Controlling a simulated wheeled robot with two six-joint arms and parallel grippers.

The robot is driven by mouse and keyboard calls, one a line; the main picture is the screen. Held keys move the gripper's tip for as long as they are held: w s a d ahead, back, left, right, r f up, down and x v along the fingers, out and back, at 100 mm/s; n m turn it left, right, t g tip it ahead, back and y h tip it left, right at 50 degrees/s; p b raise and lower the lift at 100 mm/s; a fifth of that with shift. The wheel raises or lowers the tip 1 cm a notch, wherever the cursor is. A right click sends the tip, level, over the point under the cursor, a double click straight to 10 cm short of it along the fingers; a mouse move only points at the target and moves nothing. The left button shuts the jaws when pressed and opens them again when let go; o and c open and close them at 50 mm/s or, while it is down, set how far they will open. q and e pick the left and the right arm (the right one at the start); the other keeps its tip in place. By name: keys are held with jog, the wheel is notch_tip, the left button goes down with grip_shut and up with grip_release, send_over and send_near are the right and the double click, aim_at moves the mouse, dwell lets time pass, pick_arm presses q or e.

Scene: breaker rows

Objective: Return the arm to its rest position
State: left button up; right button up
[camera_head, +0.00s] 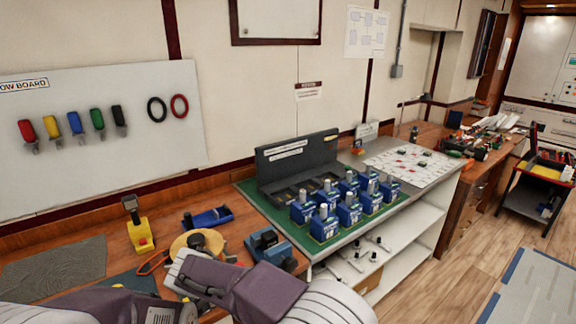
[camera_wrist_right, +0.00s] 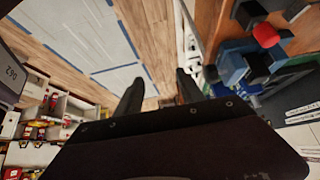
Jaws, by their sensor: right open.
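My right gripper (camera_wrist_right: 160,84) shows in the right wrist view. Its two dark fingers stand apart with nothing between them, and wooden floor shows behind the gap. Grey-purple and white links of my own arm (camera_head: 240,288) cross the bottom of the head view, in front of the bench's front edge. The fingers of the right gripper cannot be made out there. My left gripper is not in view.
Several blue breakers (camera_head: 323,223) stand in rows on a green mat (camera_head: 268,217). The wooden bench also holds a yellow device (camera_head: 140,234), a yellow disc (camera_head: 196,246) and a blue tool (camera_head: 270,246) close to my arm. Open floor (camera_head: 478,237) lies to the right.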

jog(key=w+d+r+m+g, duration=0.1)
jog(key=w+d+m, duration=0.1)
jog(key=d, duration=0.3)
jog(key=w+d+r+m, duration=0.1)
jog(key=w+d+r, duration=0.1)
jog(key=d, duration=0.4)
jog(key=s+d+f+m+g, duration=0.25)
jog(key=s+d, duration=0.25)
jog(key=d, duration=0.6)
jog(key=s+f+n+y, duration=0.6)
jog(key=s+f+n, duration=0.3)
jog(key=n, duration=0.7)
jog(key=shift+s+d+f+p, duration=0.15)
jog(key=shift+s+f+p, duration=0.15)
jog(key=shift+s, duration=0.55)
jog(key=shift+t, duration=0.25)
